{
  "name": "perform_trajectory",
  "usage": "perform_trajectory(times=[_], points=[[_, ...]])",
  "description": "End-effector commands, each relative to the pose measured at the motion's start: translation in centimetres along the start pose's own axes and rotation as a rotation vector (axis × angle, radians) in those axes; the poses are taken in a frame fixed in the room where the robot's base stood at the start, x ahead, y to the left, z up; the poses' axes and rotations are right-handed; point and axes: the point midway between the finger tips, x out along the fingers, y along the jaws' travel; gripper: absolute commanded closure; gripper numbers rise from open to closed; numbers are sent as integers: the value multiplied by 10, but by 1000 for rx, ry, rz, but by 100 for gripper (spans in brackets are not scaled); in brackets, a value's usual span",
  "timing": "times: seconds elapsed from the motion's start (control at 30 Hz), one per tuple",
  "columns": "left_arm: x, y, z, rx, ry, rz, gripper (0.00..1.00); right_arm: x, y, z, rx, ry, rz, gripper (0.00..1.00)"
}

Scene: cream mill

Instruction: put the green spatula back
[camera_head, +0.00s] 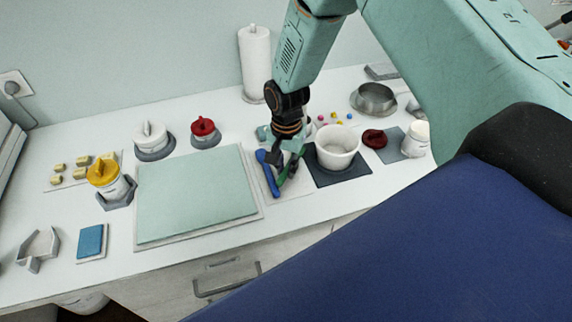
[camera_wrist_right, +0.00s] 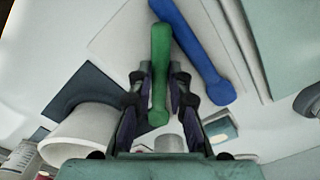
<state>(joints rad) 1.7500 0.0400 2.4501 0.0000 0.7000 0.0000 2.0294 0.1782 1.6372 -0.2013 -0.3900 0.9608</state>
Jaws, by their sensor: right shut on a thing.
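The green spatula (camera_wrist_right: 159,65) is between the fingers of my right gripper (camera_wrist_right: 160,98), which is shut on it. In the head view the green spatula (camera_head: 284,176) shows beside a blue spatula (camera_head: 268,176), below my right gripper (camera_head: 281,150). The blue spatula (camera_wrist_right: 195,45) lies on a pale mat (camera_wrist_right: 118,42) in the wrist view. The green spatula's far end overlaps that mat in the picture; whether it touches the mat I cannot tell. My left gripper is not in view.
A white tub (camera_head: 337,147) stands on a dark mat (camera_head: 343,179) just right of my gripper. A large pale green board (camera_head: 195,195) lies to the left. A paper towel roll (camera_head: 255,62) stands behind.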

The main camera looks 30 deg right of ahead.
Motion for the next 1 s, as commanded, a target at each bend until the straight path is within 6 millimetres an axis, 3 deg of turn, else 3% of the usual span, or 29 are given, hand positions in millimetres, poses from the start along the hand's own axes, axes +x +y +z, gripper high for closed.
perform_trajectory(times=[0.27, 0.3, 0.57, 0.87, 1.0], points=[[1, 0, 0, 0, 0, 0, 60, 6, 5, 4, -1, -9, 10, 100], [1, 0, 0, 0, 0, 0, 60, 6, 5, 4, -1, -9, 11, 80], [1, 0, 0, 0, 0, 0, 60, 4, 3, 2, -1, -5, 6, 58], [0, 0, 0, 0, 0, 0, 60, 3, 2, 1, -1, -4, 5, 57], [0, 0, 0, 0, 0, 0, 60, -8, 1, 1, -1, -2, 2, 57]])
